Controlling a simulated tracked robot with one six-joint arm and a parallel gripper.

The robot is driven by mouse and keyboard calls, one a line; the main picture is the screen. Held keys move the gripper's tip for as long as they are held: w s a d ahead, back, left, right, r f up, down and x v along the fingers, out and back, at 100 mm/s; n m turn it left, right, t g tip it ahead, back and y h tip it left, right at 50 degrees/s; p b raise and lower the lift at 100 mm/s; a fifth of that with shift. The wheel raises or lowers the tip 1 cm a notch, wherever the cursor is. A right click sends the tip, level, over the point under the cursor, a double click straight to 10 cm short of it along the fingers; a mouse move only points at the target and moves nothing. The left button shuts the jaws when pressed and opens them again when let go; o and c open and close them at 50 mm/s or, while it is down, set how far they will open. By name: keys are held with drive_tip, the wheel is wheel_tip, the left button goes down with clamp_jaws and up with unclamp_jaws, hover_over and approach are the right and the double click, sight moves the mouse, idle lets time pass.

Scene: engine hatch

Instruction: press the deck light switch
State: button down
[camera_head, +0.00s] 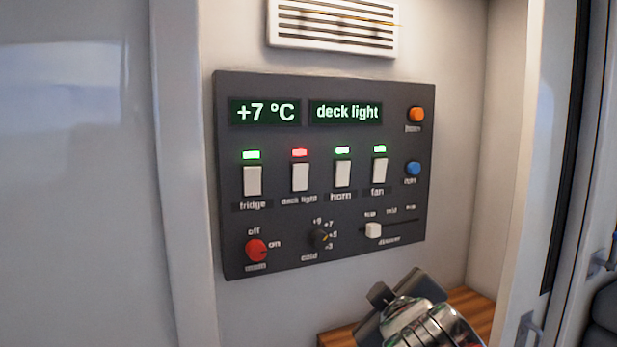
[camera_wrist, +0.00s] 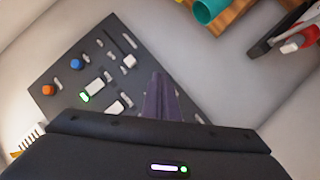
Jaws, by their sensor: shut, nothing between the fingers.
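The deck light switch (camera_head: 300,177) is a white rocker, second from left in the row on the dark control panel (camera_head: 325,262). A red lamp (camera_head: 300,153) glows above it. The right-hand display (camera_head: 346,112) reads "deck light". My gripper (camera_wrist: 160,80) is shut and empty in the wrist view, its fingers in front of the panel. In the head view my arm's end is at bottom right, below the panel and apart from the switch. In the wrist view I cannot make out the deck light switch; my gripper body covers part of the panel.
The fridge (camera_head: 252,180), horn (camera_head: 343,172) and fan (camera_head: 379,170) switches have green lamps. Below are a red knob (camera_head: 256,250), a dial (camera_head: 320,238) and a slider (camera_head: 373,230). A teal cup (camera_wrist: 208,10) stands on a wooden shelf (camera_wrist: 232,14).

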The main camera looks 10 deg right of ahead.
drive_tip(key=w+a+r+n+t+y, duration=0.2)
drive_tip(key=w+a+r+n+y, duration=0.1)
drive_tip(key=r+n, duration=0.4)
drive_tip(key=w+a+r+n+t+y, duration=0.3)
drive_tip(key=r+n+y, duration=0.1)
drive_tip(key=r+n, duration=0.3)
drive_tip(key=shift+w+r, duration=0.15)
drive_tip(key=shift+r, duration=0.55)
approach(301, 171)
drive_tip(key=x, duration=0.4)
drive_tip(key=shift+w+f, duration=0.1)
drive_tip(key=shift+w, duration=0.3)
drive_tip(key=shift+x, duration=0.85)
